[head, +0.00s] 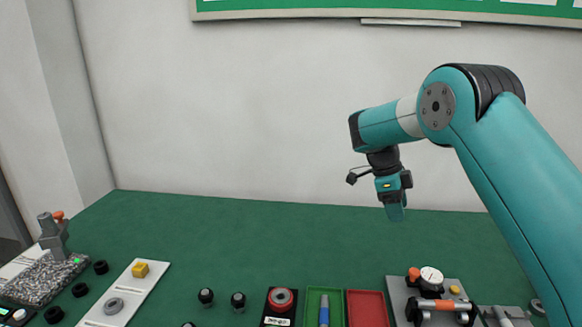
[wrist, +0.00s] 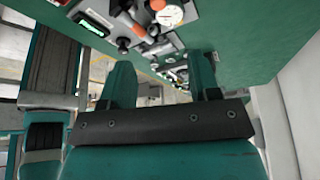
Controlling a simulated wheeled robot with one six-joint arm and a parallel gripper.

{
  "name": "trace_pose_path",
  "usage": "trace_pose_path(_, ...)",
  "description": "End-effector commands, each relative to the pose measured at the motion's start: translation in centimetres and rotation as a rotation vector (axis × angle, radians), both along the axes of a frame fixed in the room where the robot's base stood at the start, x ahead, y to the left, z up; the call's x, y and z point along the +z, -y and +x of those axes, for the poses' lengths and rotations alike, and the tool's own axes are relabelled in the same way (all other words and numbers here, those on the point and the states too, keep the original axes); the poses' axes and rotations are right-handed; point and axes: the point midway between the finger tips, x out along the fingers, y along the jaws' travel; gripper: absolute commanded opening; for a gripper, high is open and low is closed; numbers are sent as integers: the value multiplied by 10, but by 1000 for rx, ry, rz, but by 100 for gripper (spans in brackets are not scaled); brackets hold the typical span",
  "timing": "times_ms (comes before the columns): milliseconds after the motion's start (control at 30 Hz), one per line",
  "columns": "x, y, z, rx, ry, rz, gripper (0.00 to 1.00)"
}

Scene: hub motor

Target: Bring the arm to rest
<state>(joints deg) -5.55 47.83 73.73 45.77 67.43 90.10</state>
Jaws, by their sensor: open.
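My gripper (head: 396,212) hangs from the teal arm above the back part of the green table (head: 240,225) in the head view, with its fingers pointing down. In the wrist view my gripper (wrist: 163,85) shows two teal fingers standing apart with nothing between them. The gripper is open and empty, and it touches nothing that I can see. The arm reaches in from the right side of the head view, bent at the elbow.
A fixture with a dial gauge (head: 431,278) stands at the front right. A red tray (head: 365,308) and a green tray (head: 313,304) lie beside it. A white plate with a yellow block (head: 140,269) lies left. The table's back middle is clear.

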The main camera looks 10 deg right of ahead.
Motion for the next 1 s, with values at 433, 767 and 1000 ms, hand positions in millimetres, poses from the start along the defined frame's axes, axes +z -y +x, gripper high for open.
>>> trace_pose_path(433,88,-110,-137,1592,-76,360,56)
trace_pose_path(767,95,-188,-311,2671,83,479,56)
trace_pose_path(1000,93,-200,-341,2840,138,482,56)
